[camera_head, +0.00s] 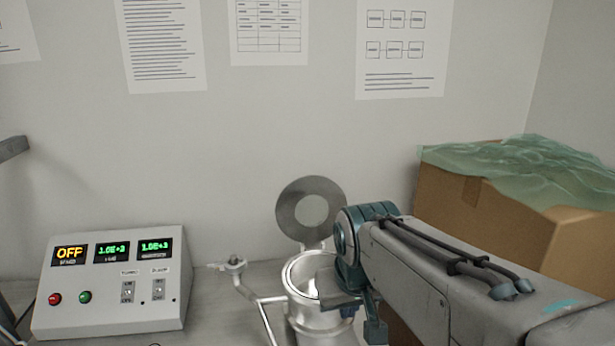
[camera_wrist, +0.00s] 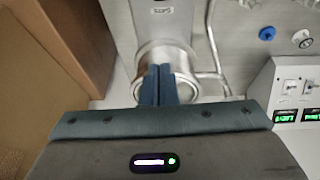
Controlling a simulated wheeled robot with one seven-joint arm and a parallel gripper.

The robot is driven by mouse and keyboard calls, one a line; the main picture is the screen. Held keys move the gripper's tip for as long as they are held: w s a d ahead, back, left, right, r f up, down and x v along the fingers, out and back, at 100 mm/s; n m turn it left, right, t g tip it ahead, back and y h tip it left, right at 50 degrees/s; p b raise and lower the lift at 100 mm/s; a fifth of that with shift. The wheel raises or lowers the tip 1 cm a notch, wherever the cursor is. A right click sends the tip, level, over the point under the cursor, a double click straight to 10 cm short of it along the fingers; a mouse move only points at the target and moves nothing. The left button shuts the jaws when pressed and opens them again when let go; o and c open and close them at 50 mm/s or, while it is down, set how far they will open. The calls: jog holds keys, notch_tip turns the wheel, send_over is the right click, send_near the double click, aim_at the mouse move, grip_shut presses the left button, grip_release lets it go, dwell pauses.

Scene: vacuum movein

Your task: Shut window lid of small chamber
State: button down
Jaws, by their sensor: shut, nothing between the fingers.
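The small chamber (camera_head: 318,309) is a silver metal cylinder with an open round mouth, low in the middle of the head view. Its round window lid (camera_head: 287,207), a grey ring with a clear centre, stands up open behind the mouth. My gripper (camera_wrist: 156,84) is shut and empty. In the wrist view its fingers overlap the chamber's rim (camera_wrist: 186,88); contact cannot be told. In the head view my wrist hangs at the right of the chamber and hides part of it and the fingertips. I cannot make out the lid in the wrist view.
A control box (camera_head: 115,285) with lit displays and buttons stands left. A pipe and valve (camera_head: 233,264) join the chamber's left side. A cardboard box (camera_head: 470,208) with green plastic wrap (camera_head: 530,170) stands right. A wall with papers is behind.

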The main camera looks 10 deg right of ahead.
jog(key=w+r+t+p, duration=0.1)
jog(key=w+r, duration=0.5)
jog(key=w, duration=0.5)
jog(key=w+d+r+t+p, duration=0.1)
jog(key=w+r+p, duration=0.1)
jog(key=w+r, duration=0.4)
jog(key=w+r+p, duration=0.2)
jog(key=w+r, duration=0.4)
jog(key=w, duration=0.9)
jog(key=shift+w+d+r+t, duration=0.1)
jog(key=shift+w+d+t, duration=0.15)
jog(key=shift+w+t, duration=0.15)
notch_tip(320, 180, down, 8)
jog(key=w+p, duration=0.1)
jog(key=p, duration=0.2)
jog(key=shift+w+r+p, duration=0.15)
jog(key=shift+r+p, duration=0.05)
jog(key=shift+p, duration=0.2)
